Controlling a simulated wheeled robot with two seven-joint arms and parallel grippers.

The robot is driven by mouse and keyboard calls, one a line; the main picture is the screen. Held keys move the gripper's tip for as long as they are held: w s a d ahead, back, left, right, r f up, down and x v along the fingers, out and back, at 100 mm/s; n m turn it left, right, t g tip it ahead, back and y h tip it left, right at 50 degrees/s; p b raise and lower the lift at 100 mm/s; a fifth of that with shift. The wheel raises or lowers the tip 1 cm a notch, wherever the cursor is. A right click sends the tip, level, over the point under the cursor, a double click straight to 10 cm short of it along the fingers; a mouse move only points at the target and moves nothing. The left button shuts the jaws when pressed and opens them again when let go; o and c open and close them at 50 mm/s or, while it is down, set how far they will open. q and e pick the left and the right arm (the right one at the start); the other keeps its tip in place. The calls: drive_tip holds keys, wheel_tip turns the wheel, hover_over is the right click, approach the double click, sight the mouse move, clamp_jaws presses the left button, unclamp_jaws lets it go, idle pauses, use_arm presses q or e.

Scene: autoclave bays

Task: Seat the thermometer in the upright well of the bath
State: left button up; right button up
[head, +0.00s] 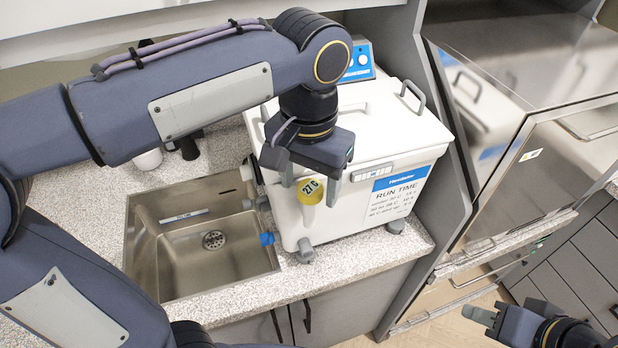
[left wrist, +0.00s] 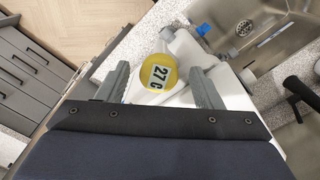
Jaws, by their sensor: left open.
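The thermometer (head: 309,191) has a round yellow head marked "27 C". It is at the front of the white bath (head: 345,120), directly above a pale upright piece that looks like the well (head: 308,217). No bare stem shows between them; I cannot tell how deep it sits. In the left wrist view the yellow head (left wrist: 158,75) lies between the two grey fingers. My left gripper (head: 311,181) is open, with a finger on each side of the head and gaps visible in the wrist view. My right gripper (head: 480,316) is low at the right, away from the bath.
A steel sink (head: 205,240) is set in the speckled counter left of the bath. A blue tap fitting (head: 267,239) sticks out from the bath's lower left side. A steel autoclave (head: 540,130) stands to the right. Grey cabinets (head: 345,300) are below the counter.

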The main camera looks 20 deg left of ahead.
use_arm(q)
drive_tip(key=shift+a, duration=0.1)
wheel_tip(320, 180, up, 8)
drive_tip(key=shift+f, duration=0.1)
idle(0.3)
idle(0.4)
